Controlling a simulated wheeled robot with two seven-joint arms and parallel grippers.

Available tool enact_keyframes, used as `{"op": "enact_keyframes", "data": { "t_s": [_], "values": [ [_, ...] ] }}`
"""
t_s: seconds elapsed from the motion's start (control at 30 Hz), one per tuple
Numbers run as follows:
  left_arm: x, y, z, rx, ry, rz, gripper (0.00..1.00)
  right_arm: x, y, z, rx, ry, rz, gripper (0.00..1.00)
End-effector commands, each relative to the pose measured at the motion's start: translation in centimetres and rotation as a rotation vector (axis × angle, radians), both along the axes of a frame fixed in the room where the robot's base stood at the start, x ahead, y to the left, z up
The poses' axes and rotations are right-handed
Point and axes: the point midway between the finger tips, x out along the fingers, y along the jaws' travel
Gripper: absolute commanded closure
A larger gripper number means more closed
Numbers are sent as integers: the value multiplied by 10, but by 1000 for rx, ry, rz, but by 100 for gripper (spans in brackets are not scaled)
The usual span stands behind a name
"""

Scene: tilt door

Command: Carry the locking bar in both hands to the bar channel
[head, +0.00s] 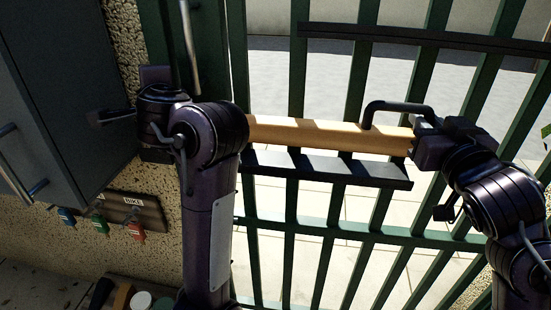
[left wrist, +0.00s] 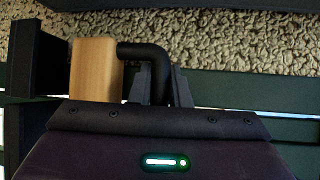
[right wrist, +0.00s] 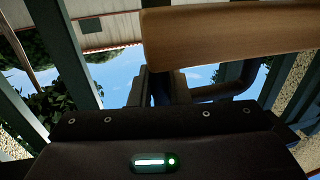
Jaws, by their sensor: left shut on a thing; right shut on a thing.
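The locking bar (head: 320,134) is a pale wooden beam with black bent handles. It lies level across the green gate in the head view. A dark ledge (head: 330,170), which looks like the bar channel, runs just below it; I cannot tell whether they touch. My right gripper (head: 424,140) is shut on the right handle (head: 395,106); in the right wrist view its fingers (right wrist: 160,88) are beside the beam (right wrist: 230,35). My left gripper (left wrist: 158,85) is shut on the left handle (left wrist: 145,52), near the beam's end (left wrist: 95,70). My left arm hides that end in the head view.
The barred gate (head: 297,75) stands right in front, with another dark rail (head: 420,38) higher up. A grey cabinet (head: 60,90) and a pebbled wall are at left. A hook board (head: 135,210) with coloured tags hangs below the cabinet. A dark block (left wrist: 28,60) is close to the bar's left end.

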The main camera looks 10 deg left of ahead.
Motion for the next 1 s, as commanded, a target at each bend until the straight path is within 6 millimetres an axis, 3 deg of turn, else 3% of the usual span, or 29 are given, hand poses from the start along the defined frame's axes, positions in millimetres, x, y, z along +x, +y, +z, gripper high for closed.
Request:
{"op": "enact_keyframes", "data": {
  "t_s": [0.37, 1.0],
  "values": [
    [1, -4, -3, 4, -2, -11, 100, -1, 4, -3, -3, -7, 11, 100],
    [1, -4, -39, 3, -2, -11, 100, -2, 4, -39, -3, -7, 11, 100]
  ]
}}
